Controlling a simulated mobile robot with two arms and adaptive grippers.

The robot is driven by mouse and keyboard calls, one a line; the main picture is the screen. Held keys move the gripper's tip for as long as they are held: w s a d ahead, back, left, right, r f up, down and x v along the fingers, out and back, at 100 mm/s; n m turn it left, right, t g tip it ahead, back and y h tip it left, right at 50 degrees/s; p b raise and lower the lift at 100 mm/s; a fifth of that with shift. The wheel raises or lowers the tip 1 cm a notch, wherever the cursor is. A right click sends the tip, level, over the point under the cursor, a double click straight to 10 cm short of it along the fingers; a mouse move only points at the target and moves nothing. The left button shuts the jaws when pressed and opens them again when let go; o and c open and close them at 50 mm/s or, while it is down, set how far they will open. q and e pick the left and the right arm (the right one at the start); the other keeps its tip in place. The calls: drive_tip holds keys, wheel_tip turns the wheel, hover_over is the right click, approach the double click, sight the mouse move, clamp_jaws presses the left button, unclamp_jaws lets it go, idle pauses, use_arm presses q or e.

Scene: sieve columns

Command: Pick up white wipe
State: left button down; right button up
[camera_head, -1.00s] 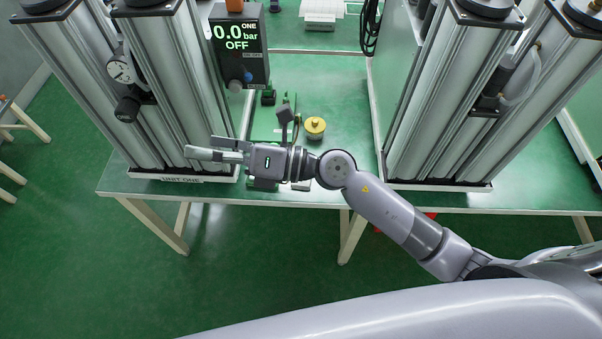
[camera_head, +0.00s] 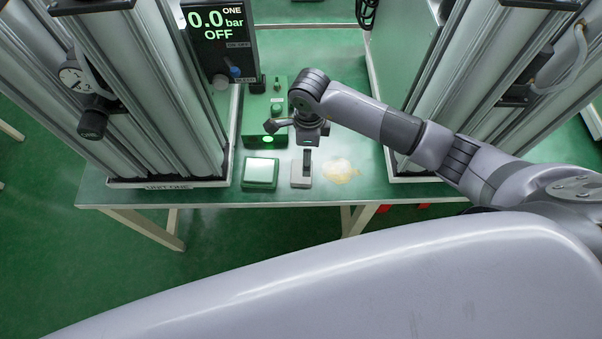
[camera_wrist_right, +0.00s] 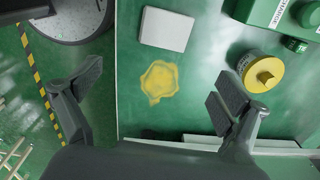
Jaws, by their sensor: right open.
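The white wipe (camera_wrist_right: 166,29) lies flat as a pale square on the green table, at the top of the right wrist view. In the head view the wipe (camera_head: 301,184) is partly hidden behind a dark part of my right gripper (camera_head: 307,157). In the wrist view my right gripper (camera_wrist_right: 154,92) is open and empty, its fingers spread either side of a yellow stain (camera_wrist_right: 160,82). The wipe is beyond the fingertips in that picture. The stain (camera_head: 341,171) is right of the wipe in the head view. My left gripper is not in view.
A green control box (camera_head: 265,118) and pressure display (camera_head: 220,35) stand behind. A yellow knobbed cylinder (camera_wrist_right: 260,72) is near the right finger. Tall metal columns (camera_head: 165,90) flank the workspace.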

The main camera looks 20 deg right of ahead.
drive_tip(key=b, duration=0.2)
approach(301, 173)
drive_tip(key=shift+s+d+f, duration=0.2)
drive_tip(key=shift+d+f, duration=0.2)
drive_tip(key=shift+d, duration=0.35)
drive_tip(key=shift+w+f+b, duration=0.2)
drive_tip(key=shift+f+b, duration=0.6)
drive_tip(key=shift+f, duration=0.6)
wheel_tip(301, 173, down, 5)
drive_tip(key=b, duration=0.4)
drive_tip(key=shift+a+f, duration=0.15)
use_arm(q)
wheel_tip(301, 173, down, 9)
use_arm(e)
drive_tip(key=shift+c, duration=0.3)
drive_tip(key=shift+c, duration=1.3)
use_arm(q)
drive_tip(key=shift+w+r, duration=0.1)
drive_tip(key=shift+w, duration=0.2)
use_arm(e)
drive_tip(key=c, duration=0.6)
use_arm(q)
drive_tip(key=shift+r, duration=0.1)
use_arm(e)
drive_tip(key=shift+w+r, duration=0.1)
drive_tip(key=shift+r, duration=0.15)
